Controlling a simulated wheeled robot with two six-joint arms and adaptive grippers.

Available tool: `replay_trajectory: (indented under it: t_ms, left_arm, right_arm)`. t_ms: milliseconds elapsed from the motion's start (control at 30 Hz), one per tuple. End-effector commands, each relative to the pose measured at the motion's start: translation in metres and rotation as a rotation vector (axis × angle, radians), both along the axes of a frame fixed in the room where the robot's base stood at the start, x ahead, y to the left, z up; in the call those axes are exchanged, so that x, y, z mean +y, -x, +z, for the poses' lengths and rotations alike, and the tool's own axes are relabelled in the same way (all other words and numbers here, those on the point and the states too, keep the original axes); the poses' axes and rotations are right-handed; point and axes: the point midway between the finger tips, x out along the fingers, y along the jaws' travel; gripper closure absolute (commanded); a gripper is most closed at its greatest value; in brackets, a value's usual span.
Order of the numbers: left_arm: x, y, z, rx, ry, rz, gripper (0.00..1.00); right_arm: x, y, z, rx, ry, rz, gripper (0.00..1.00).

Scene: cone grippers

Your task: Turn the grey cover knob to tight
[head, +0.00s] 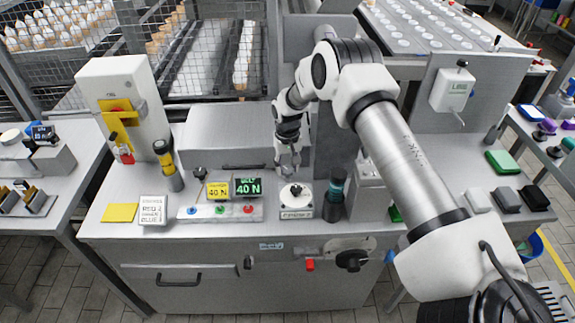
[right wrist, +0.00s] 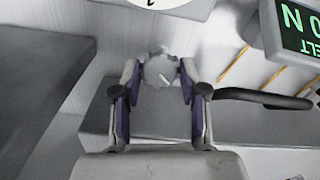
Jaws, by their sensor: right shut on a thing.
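The grey cover (head: 215,135) is a box-shaped hood on the bench, with a black handle low on its front. My right gripper (head: 289,168) is at the cover's right front end, pointing down. In the right wrist view, my right gripper (right wrist: 158,82) is shut on a round grey knob (right wrist: 158,68) with a scalloped edge and a short white mark. The fingers stand on its two sides. In the head view the knob is hidden or too small to make out. I cannot read any tight marking. My left gripper is not in view.
A white dial box (head: 297,212) stands just in front of my right gripper. Left of it are a green display (head: 248,187), a yellow display (head: 217,190) and a button strip (head: 205,211). A dark bottle (head: 333,200) stands close on the right. The black handle (right wrist: 262,98) lies beside the fingers.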

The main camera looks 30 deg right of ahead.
Motion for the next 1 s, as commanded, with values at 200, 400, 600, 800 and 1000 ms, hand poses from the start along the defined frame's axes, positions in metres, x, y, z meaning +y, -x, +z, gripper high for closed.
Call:
replay_trajectory:
  t_ms: [200, 400, 600, 800, 1000]
  left_arm:
    - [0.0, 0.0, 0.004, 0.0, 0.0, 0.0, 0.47]
    - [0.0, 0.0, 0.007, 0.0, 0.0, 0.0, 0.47]
    - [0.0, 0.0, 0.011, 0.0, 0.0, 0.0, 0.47]
    - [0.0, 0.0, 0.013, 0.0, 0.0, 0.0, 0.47]
    - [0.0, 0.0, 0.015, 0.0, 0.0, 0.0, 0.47]
  right_arm:
    - [0.0, 0.001, -0.001, 0.003, 0.0, -0.204, 0.92]
    - [0.0, 0.001, -0.001, 0.003, 0.0, -0.394, 0.92]
    - [0.0, 0.001, -0.001, 0.003, 0.0, -0.57, 0.92]
    - [0.0, 0.001, -0.001, 0.003, 0.0, -0.709, 0.92]
    - [0.0, 0.001, -0.001, 0.003, 0.0, -0.794, 0.92]
